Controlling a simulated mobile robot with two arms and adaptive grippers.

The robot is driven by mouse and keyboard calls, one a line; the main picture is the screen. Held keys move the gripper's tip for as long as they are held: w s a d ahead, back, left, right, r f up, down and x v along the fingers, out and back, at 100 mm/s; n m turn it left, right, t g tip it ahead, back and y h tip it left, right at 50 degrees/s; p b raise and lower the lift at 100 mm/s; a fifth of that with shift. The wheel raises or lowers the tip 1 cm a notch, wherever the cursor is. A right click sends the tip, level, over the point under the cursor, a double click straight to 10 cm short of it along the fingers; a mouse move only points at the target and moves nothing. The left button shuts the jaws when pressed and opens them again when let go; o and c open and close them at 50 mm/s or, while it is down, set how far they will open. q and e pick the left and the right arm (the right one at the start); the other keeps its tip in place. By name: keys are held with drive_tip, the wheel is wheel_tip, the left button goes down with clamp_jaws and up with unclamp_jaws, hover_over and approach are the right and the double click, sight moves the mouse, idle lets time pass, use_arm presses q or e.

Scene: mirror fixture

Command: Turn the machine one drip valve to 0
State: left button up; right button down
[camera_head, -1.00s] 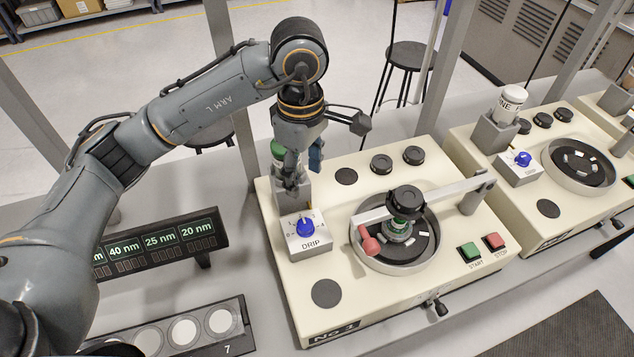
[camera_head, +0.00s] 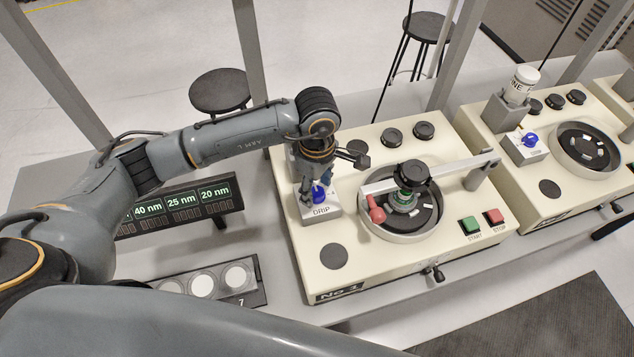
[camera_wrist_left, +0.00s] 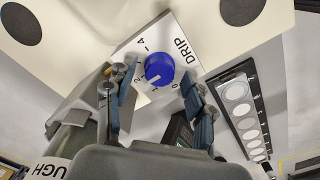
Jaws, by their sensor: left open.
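Machine one's drip valve is a blue knob (camera_head: 319,193) on a white box marked DRIP (camera_head: 322,212), at the left of machine No 1. In the left wrist view the knob (camera_wrist_left: 159,69) shows a white pointer line toward the lower left, near the 1 and 2 marks; the exact reading is hard to tell. The 0 mark sits to the right of these. My left gripper (camera_head: 319,181) is over the knob, pointing down. In the left wrist view its open fingers (camera_wrist_left: 161,80) stand on either side of the knob, with no clear contact. My right gripper is out of view.
Green START (camera_head: 469,225) and red STOP (camera_head: 493,216) buttons are to the right. A second machine (camera_head: 520,190) stands further right. A nm display (camera_head: 180,205) is at left.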

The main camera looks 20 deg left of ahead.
use_arm(q)
drive_tip(key=shift+f, duration=0.1)
drive_tip(key=c, duration=0.7)
clamp_jaws()
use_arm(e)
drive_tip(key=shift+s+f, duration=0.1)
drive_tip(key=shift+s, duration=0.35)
